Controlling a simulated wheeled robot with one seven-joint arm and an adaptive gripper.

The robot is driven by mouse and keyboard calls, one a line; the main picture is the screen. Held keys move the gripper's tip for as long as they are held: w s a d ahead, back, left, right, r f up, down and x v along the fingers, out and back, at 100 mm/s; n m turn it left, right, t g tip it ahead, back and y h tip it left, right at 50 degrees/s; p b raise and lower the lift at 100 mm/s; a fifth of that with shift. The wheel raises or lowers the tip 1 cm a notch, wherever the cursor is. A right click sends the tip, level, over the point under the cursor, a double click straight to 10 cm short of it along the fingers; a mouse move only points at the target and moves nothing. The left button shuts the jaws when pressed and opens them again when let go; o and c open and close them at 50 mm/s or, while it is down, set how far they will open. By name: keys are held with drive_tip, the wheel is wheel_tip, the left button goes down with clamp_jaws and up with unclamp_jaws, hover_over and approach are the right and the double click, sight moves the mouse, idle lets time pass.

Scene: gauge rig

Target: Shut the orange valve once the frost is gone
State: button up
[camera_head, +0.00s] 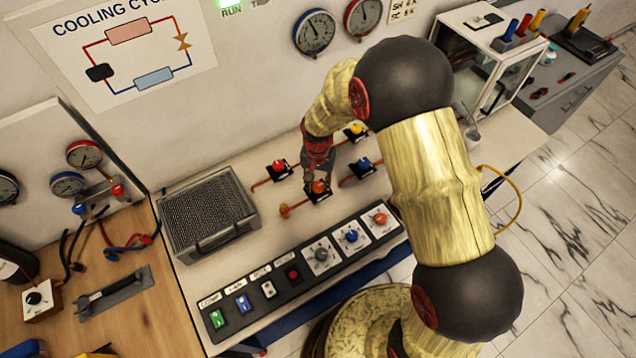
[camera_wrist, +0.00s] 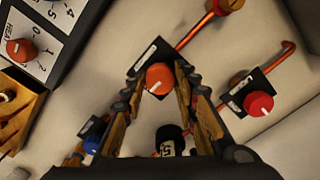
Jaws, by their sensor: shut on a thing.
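The orange valve (camera_head: 318,186) is a round knob on a black plate on the bench, with a copper pipe beside it. In the wrist view its orange cap (camera_wrist: 160,78) shows between my two fingers, with a pale mark on top. My gripper (camera_head: 317,178) points down over the valve and is shut on the knob. The grey finned block (camera_head: 208,212) stands to the left in the head view; no white frost shows on it, though fine detail is too small to tell. The copper pipe (camera_wrist: 195,32) looks bare in the wrist view.
A red valve (camera_head: 279,166), a blue valve (camera_head: 362,164) and a yellow valve (camera_head: 356,128) stand close around my gripper. The control panel (camera_head: 291,288) with switches and dials runs along the bench front. Gauges (camera_head: 314,32) hang on the wall behind.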

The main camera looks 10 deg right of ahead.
sight(318, 186)
idle(0.4)
drive_tip(key=o, duration=1.2)
drive_tip(key=shift+c, duration=0.2)
drive_tip(key=shift+r, duration=0.1)
wheel_tip(318, 186, up, 12)
